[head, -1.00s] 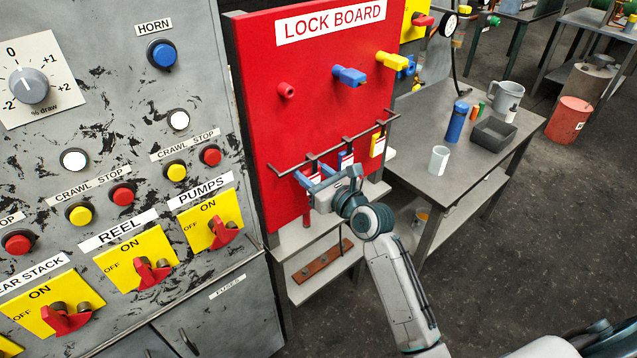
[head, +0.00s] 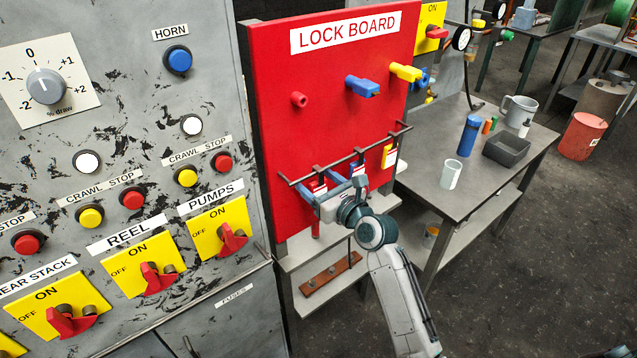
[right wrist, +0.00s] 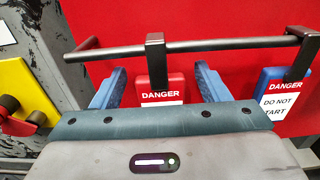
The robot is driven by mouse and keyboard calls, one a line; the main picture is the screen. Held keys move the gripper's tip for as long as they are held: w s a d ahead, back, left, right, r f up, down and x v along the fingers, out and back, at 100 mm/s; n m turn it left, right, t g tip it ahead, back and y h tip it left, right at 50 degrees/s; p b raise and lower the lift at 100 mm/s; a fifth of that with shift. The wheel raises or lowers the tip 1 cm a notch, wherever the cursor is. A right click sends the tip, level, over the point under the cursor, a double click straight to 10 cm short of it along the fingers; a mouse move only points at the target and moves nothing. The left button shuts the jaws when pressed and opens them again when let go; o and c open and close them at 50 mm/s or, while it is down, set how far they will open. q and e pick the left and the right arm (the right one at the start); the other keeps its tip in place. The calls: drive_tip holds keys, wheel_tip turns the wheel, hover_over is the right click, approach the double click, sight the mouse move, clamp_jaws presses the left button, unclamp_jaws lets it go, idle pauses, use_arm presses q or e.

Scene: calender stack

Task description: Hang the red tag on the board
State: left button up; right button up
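The red tag (right wrist: 176,84), marked DANGER, hangs by its dark hook from the rail (right wrist: 225,44) on the red lock board (head: 330,75). It also shows small and partly covered in the head view. My right gripper (head: 321,184) is in front of the rail's left part. Its two blue fingers (right wrist: 160,88) stand on either side of the red tag, with a visible gap on each side, so it is open. The tag's lower part is hidden behind the gripper body in the wrist view. My left gripper is out of view.
A blue tag (right wrist: 272,80) hangs just right of my right finger; a yellow tag (head: 388,157) hangs farther right. Pegs and blue and yellow lock pieces (head: 363,87) stick out above. A grey table (head: 425,165) with cups stands right; the switch cabinet (head: 130,135) is left.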

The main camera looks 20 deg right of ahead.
drive_tip(key=shift+s, duration=0.1)
